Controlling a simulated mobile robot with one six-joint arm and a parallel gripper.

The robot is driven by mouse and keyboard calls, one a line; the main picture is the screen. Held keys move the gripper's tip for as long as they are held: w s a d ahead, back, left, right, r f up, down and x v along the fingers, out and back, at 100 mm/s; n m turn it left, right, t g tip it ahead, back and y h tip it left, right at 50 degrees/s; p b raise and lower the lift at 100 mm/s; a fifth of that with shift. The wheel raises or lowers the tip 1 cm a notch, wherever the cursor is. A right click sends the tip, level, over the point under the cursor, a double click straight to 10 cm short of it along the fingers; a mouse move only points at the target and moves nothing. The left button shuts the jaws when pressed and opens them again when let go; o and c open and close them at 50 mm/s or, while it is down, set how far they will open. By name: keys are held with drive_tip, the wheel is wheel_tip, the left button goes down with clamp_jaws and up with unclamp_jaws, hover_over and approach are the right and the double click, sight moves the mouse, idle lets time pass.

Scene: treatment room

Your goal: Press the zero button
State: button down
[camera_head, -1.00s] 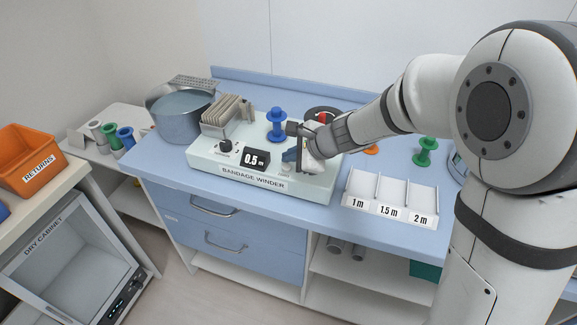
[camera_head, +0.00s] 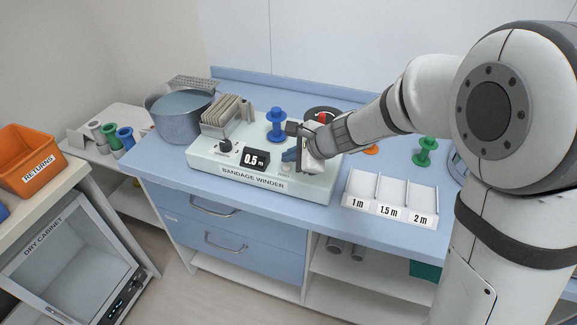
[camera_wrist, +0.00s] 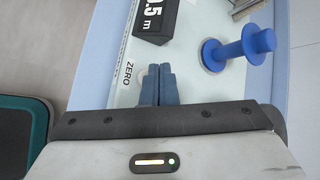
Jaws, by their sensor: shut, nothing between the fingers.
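The pale bandage winder (camera_head: 207,160) stands on the blue counter, and its display (camera_head: 256,160) reads 0.5 m. The ZERO label (camera_wrist: 128,73) shows on the winder's top in the wrist view, just left of my fingertips. My gripper (camera_wrist: 158,72) is shut and empty, its blue-grey fingers together over the winder beside that label. In the head view my gripper (camera_head: 290,156) is at the winder's right front, between the display and the arm. The zero button itself cannot be made out; the fingers seem to cover it. I cannot tell whether they touch it.
A blue spool (camera_head: 276,128) stands on the winder close to my gripper; it also shows in the wrist view (camera_wrist: 235,48). A black knob (camera_head: 226,146) is left of the display. A white sorting tray (camera_head: 390,222) marked 1 m, 1.5 m and 2 m lies to the right.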

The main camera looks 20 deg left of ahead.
sight(290, 170)
drive_tip(key=shift+f+b, duration=0.45)
drive_tip(key=shift+b, duration=0.15)
drive_tip(key=shift+f+b, duration=0.4)
drive_tip(key=shift+b, duration=0.05)
idle(0.6)
idle(0.4)
drive_tip(key=shift+r+p, duration=0.65)
drive_tip(key=shift+r, duration=0.2)
wheel_tip(290, 170, up, 5)
drive_tip(key=p, duration=0.4)
idle(0.4)
